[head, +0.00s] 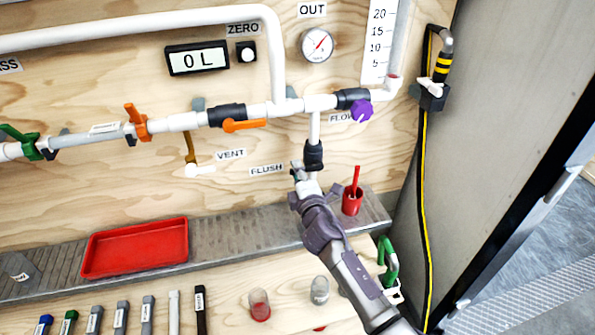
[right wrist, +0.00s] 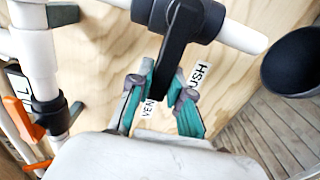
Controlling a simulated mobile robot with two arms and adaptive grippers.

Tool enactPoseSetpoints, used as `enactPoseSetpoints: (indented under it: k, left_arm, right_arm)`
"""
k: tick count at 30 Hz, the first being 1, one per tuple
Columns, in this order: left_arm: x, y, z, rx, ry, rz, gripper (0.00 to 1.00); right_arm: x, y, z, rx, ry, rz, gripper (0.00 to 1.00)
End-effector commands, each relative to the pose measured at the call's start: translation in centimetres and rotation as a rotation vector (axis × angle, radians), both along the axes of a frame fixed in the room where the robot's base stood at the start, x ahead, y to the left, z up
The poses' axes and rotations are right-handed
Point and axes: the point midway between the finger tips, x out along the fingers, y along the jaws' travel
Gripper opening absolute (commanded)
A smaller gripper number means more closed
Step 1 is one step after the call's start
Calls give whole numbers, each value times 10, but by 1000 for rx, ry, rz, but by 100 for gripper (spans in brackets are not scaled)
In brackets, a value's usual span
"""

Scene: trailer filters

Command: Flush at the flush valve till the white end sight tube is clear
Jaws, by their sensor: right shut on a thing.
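The flush valve (head: 313,153) is a black valve body on a white pipe dropping from the main line, above the "FLUSH" label (head: 267,170). My right gripper (head: 305,177) reaches up to it from below and hides its lower part. In the right wrist view, the teal fingers of my right gripper (right wrist: 167,92) are shut on the black flush valve handle (right wrist: 176,45), one finger on each side. White pipe (right wrist: 240,33) comes out of the valve body there. I cannot tell which tube is the white end sight tube. My left gripper is not in view.
A red tray (head: 135,247) and a red cup (head: 352,200) stand on the grey ledge. A purple flow knob (head: 361,110), orange valve handles (head: 245,125) and a display reading "0 L" (head: 197,59) are nearby. A dark round cup (right wrist: 293,62) shows right of the valve.

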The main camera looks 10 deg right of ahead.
Motion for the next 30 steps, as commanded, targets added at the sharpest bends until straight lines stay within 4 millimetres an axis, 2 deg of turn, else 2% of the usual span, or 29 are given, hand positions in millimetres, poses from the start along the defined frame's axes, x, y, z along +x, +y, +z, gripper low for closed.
enactPoseSetpoints:
  k: [5, 6, 10, 19, 22, 26, 30]
  left_arm:
    - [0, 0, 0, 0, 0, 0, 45]
    - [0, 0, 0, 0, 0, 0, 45]
    - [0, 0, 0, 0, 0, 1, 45]
    - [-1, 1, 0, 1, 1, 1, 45]
    - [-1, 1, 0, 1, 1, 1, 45]
    - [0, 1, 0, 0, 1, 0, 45]
    - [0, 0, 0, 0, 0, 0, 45]
  right_arm:
    - [-1, 0, -3, -10, 5, 0, 0]
    - [-1, 0, -3, -10, 5, 0, 23]
    - [-1, 0, -3, -7, 4, 0, 45]
    - [-1, 0, -2, -4, 2, 0, 45]
    - [-7, 0, -2, -4, 2, 0, 45]
    - [-26, -1, -2, -3, 3, 2, 45]
    - [-57, -2, -3, -4, 5, 1, 45]
